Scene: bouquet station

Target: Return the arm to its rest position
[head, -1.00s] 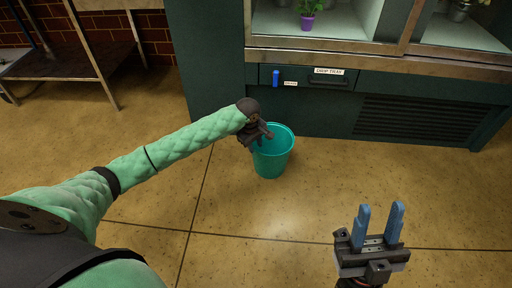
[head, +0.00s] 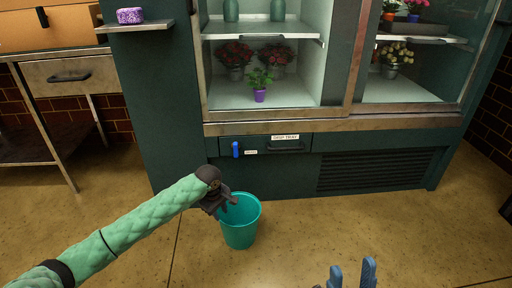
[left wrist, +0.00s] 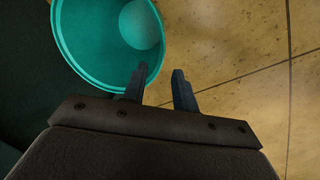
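My left arm reaches out with its padded green sleeve. My left gripper (head: 226,205) is at the upper left rim of a teal bucket (head: 241,232) on the floor; I cannot tell whether it touches the rim. In the left wrist view its two fingers (left wrist: 158,84) stand apart with nothing between them, beside the bucket's rim (left wrist: 100,82). The bucket looks empty, with a paler round bottom. My right gripper (head: 350,274) shows only its blue fingertips at the bottom edge of the head view. They stand apart with nothing between them.
A dark green flower cabinet (head: 160,110) stands behind the bucket. A bench (head: 75,75) stands at left. The floor (head: 330,230) right of the bucket is clear.

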